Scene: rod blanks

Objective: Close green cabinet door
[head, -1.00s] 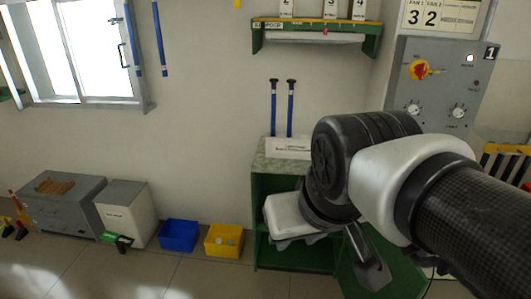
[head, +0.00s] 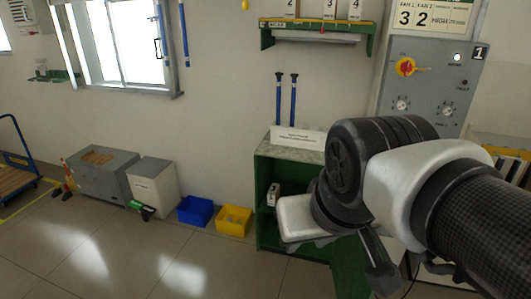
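The green cabinet (head: 266,215) stands on the floor against the wall, with a speckled grey top. Its front is open, and a small white item (head: 273,192) shows on an inner shelf. The green door (head: 348,281) appears swung open at the right of the cabinet, mostly hidden behind my arm. My gripper (head: 345,245) is in front of the cabinet's right part, with its white body and a dark finger part showing. I cannot tell whether it touches the door, or how its fingers stand.
Blue (head: 195,211) and yellow (head: 234,221) bins stand on the floor left of the cabinet, beside a white box (head: 153,185) and a grey case (head: 104,174). A trolley (head: 17,180) is at far left. A control panel (head: 428,85) hangs at right. The front-left floor is clear.

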